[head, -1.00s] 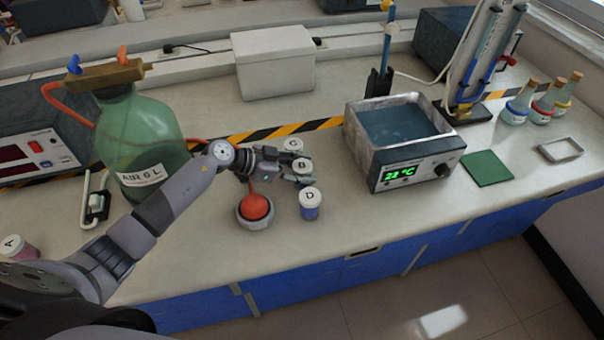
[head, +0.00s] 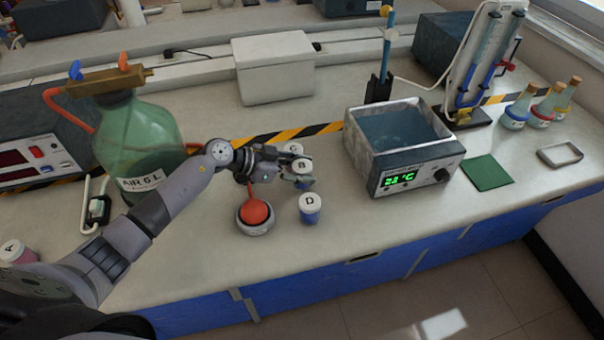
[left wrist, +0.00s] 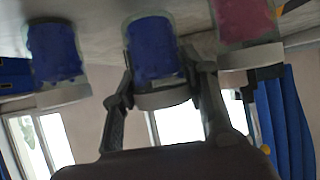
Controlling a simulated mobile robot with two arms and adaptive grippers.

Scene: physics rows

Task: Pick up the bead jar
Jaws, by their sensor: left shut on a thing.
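White-lidded jars stand on the bench. Jar B (head: 302,166) has blue contents and is between the fingers of my left gripper (head: 293,176), which is shut on it. In the left wrist view this blue jar (left wrist: 153,45) shows upside down between the two fingers (left wrist: 160,85). Whether it touches the bench is unclear. Jar D (head: 310,209), also blue, stands in front of it. Jar C (head: 293,147) is just behind, mostly hidden. A pink jar (left wrist: 243,22) and another blue jar (left wrist: 52,50) flank the held one in the wrist view. Jar A (head: 18,252) is at far left. My right gripper is not seen.
A red bulb (head: 255,211) in a grey holder sits close beside the gripper. A green bottle (head: 140,150) stands left, a water bath (head: 400,145) right. A green mat (head: 487,172) and a small tray (head: 560,154) lie farther right. The front bench strip is mostly clear.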

